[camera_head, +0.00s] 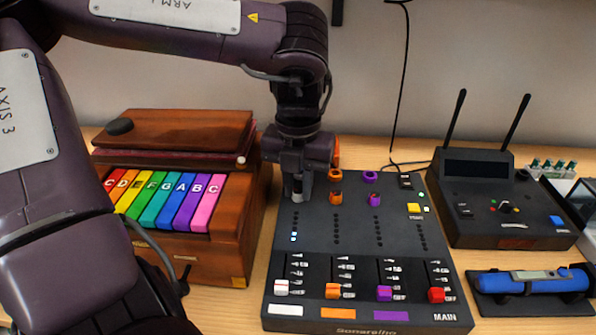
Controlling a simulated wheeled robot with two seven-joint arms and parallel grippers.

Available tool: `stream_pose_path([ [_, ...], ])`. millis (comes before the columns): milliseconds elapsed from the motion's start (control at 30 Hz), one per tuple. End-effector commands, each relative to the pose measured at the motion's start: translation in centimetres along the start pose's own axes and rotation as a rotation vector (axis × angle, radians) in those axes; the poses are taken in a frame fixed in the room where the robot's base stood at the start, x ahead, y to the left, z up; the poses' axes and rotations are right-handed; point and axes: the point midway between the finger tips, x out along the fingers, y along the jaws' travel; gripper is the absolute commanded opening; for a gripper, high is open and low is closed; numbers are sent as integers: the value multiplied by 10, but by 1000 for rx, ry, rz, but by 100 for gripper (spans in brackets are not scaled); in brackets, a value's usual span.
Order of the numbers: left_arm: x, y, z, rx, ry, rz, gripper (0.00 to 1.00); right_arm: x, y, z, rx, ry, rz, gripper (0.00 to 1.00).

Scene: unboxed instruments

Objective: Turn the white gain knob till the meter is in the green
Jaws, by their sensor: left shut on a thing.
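A dark mixer (345,255) lies on the table with white, orange, purple and red channels. My left gripper (297,192) points down over the top of the white channel, shut on the white gain knob (297,197). Only a pale sliver of the knob shows under the fingers; its pointer is hidden. The white channel's meter (293,232) is a column of small lights below the gripper. My right gripper is not in view.
Orange knobs (335,197) and purple knobs (375,200) stand just right of the gripper. A wooden toy piano (213,255) is close on the left. A black two-antenna box (505,205) and a blue cylindrical instrument (535,281) are at right.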

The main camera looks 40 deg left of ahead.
Motion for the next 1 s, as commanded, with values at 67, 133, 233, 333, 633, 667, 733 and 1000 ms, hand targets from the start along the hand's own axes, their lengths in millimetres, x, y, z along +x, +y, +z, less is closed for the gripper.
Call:
stream_pose_path([
  [67,-5,0,0,65,2,0,0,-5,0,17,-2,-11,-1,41],
  [133,-5,0,0,127,1,1,0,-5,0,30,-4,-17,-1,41],
  [233,-4,0,0,212,1,0,0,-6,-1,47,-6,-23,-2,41],
  [333,-4,0,0,291,-1,1,0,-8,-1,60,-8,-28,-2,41],
  [633,-2,0,1,474,-2,1,0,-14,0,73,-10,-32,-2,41],
  [667,-2,0,1,486,-3,1,0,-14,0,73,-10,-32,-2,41],
  [733,-2,0,1,511,-3,1,0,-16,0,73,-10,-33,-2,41],
  [1000,-1,0,1,557,-4,1,0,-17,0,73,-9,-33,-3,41],
])
